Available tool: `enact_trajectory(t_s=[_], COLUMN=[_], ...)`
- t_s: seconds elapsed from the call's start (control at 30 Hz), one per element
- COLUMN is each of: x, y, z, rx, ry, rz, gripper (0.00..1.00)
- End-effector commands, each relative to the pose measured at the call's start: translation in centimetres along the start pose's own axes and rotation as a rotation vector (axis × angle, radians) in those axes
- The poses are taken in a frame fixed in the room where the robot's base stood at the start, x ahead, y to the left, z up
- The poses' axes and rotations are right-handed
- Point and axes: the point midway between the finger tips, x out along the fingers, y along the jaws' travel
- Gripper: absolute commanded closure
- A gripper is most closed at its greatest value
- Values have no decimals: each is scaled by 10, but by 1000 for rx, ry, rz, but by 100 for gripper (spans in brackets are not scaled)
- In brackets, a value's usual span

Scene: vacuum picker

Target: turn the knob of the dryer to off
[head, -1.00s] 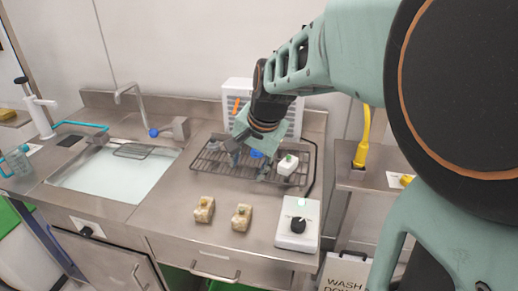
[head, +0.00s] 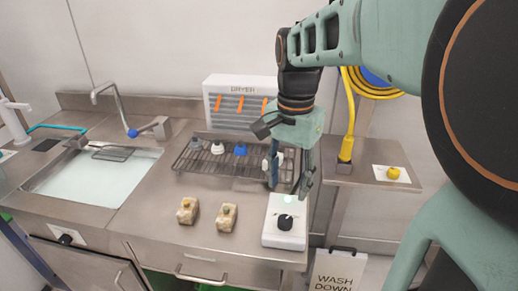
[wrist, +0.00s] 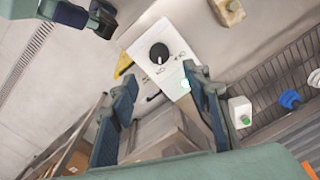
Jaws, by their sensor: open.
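The dryer (head: 237,90) is a white unit with orange strips against the back wall. A white control box (head: 270,236) with a black knob (head: 286,222) and a lit pale green lamp sits at the counter's front right. In the wrist view the knob (wrist: 159,53) has a white pointer line, and the box (wrist: 172,72) carries markings too small to read. My gripper (head: 288,180) is open and empty, pointing down above and behind the box. In the wrist view its fingers (wrist: 162,86) are apart, with the knob beyond them; nothing touches it.
A wire rack (head: 190,163) holds small cups, one partly hidden by my gripper. Two beige blocks (head: 187,210) (head: 226,217) lie left of the box. A sink (head: 95,180) is at left. A yellow hose nozzle (head: 346,150) and yellow button (head: 393,173) are at right.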

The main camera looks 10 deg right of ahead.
Motion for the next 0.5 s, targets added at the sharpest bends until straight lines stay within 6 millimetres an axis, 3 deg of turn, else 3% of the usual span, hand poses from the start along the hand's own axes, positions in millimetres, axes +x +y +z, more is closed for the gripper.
enact_trajectory(t_s=[0.17,0.5], x=[16,80], y=[2,2], z=[1,2], rx=[2,1], ry=[-4,-5], rz=[7,7], gripper=[56,56])
